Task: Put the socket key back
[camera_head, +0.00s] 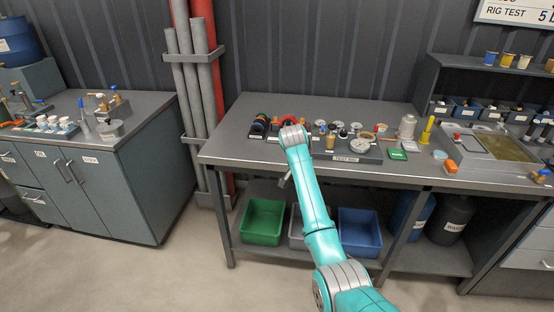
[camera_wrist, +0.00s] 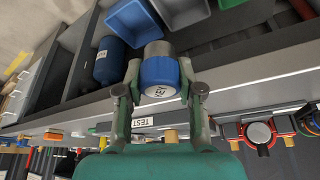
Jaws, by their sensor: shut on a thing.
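My gripper (camera_wrist: 160,70) is shut on a short cylinder with a blue labelled end and a grey metal body, which I take to be the socket key (camera_wrist: 158,72). One finger presses on each side of it. In the head view my arm hides the key and most of my gripper. I cannot tell which spot on the bench belongs to the key.
The bench carries a block labelled TEST BAY (camera_head: 346,158), a gauge (camera_head: 362,138), a green box (camera_head: 398,155) and a white spool (camera_head: 407,126). Below are a green bin (camera_head: 262,222) and a blue bin (camera_head: 360,232). A sink-like tray (camera_head: 500,147) is at right. Bench space behind the parts is clear.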

